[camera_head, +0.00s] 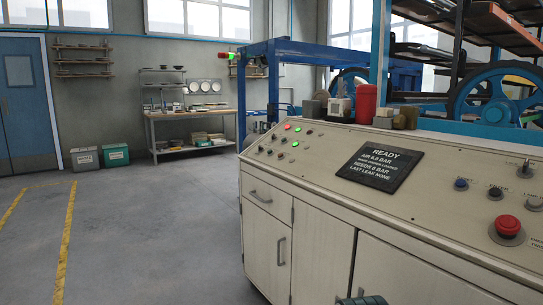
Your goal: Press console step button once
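The cream console (330,165) stands at the right with a sloped top. A dark display (380,166) reads READY, AIR 6.0 BAR, NEEDS 6 BAR, LAST LEAK NONE. A dark ribbed piece (363,301), seemingly the tip of my gripper, just shows at the bottom edge, below and apart from the buttons. Its fingers cannot be made out.
Several small lamps and buttons (284,141) sit on the console's left end. Behind it stand a red canister (366,102) and a blue machine frame (300,52). A workbench (190,115) and two bins (100,157) are at the back. The floor at left is clear.

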